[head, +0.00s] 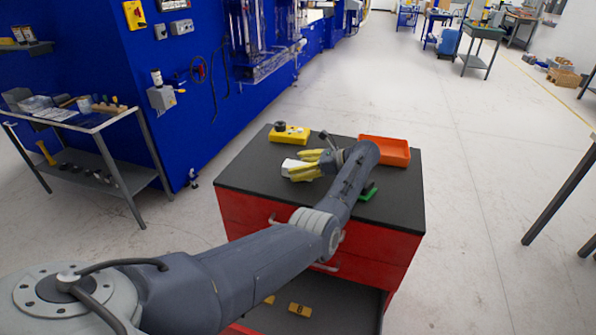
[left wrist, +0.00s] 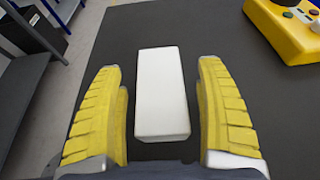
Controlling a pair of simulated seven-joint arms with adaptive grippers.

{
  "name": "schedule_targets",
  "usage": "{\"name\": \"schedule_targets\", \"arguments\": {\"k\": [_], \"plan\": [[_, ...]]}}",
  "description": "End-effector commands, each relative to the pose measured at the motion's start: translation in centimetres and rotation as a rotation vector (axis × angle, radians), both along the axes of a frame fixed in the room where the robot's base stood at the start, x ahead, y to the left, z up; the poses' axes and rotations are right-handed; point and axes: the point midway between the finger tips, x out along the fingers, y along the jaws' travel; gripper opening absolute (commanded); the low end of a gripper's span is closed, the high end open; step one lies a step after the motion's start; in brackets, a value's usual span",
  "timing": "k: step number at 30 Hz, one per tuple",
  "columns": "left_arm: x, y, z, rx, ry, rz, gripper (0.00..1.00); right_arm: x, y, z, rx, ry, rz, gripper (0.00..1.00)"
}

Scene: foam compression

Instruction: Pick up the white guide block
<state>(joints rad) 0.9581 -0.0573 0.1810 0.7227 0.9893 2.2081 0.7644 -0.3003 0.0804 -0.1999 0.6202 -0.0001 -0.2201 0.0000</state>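The white guide block (left wrist: 160,90) lies on the dark top of the red cabinet. In the left wrist view it sits between the two yellow fingers of my left gripper (left wrist: 163,112), with a gap on both sides. The gripper is open and its fingers do not touch the block. In the head view the block (head: 289,166) shows at the left of the yellow fingers of my left gripper (head: 302,164), partly hidden by them. My right gripper is not in either view.
A yellow control box (head: 290,134) with a dark button stands behind the block. An orange tray (head: 386,151) is at the back right of the cabinet top (head: 398,205). A green piece (head: 368,192) lies beside my arm. The front left of the top is clear.

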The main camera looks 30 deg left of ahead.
Motion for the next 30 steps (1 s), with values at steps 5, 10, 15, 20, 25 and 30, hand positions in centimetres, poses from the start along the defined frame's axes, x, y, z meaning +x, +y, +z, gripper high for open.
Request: {"name": "schedule_targets", "arguments": {"k": [5,10,15,20,25,30], "plan": [[-0.01,-0.02,0.01,0.0,0.0,0.0,0.53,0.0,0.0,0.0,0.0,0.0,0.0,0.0],[-0.01,-0.02,0.01,0.0,0.0,0.0,0.33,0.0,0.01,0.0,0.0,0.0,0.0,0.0],[-0.01,-0.01,0.0,0.0,0.0,0.0,0.13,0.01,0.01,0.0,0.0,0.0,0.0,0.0],[0.01,0.0,0.05,0.001,0.0,0.0,0.07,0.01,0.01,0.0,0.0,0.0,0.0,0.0],[0.01,0.01,0.09,0.001,0.0,0.0,0.07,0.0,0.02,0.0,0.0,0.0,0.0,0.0],[0.05,-0.02,0.75,0.0,-0.001,-0.001,0.06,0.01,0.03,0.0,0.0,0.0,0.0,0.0]]}}
